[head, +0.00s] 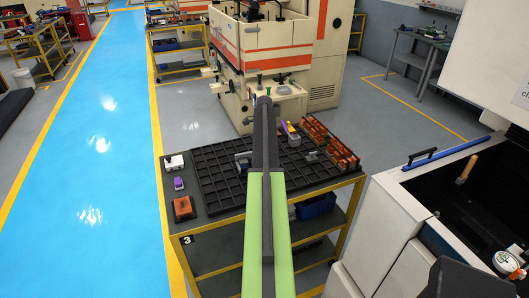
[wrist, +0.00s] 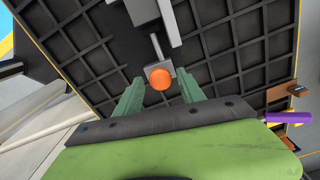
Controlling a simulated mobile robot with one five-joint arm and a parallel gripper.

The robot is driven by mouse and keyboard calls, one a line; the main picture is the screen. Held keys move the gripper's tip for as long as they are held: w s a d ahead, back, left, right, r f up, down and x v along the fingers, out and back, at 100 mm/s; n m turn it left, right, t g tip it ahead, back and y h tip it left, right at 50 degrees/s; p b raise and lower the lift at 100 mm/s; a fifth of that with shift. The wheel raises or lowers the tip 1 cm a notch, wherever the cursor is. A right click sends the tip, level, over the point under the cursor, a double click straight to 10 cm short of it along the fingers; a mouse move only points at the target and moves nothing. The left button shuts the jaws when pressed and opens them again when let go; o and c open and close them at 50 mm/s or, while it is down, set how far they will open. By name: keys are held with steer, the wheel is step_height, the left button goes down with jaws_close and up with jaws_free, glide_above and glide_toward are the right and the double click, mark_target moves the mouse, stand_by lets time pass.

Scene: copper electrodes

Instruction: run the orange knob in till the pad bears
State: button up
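The orange knob (wrist: 159,79) shows in the wrist view, round and seen end-on. A grey block (wrist: 163,68) sits just behind it, with a thin rod (wrist: 156,44) running up toward a larger grey metal body (wrist: 168,20). My gripper (wrist: 160,88) is open, its two green fingers on either side of the knob, with a visible gap on each side. I cannot make out the pad. In the head view my arm covers the middle of the table and hides the knob; grey metal parts (head: 243,159) show just left of it.
The black gridded table top (head: 222,183) fills the area around the knob. Copper-coloured electrodes in racks (head: 318,130) stand at its right. A purple-topped item (head: 178,183), a white block (head: 174,162) and a copper block (head: 183,208) sit along the left edge. Machines stand behind.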

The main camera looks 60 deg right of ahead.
step_height(320, 180, up, 2)
steer(key=shift+r+p, duration=0.15)
steer(key=shift+p, duration=1)
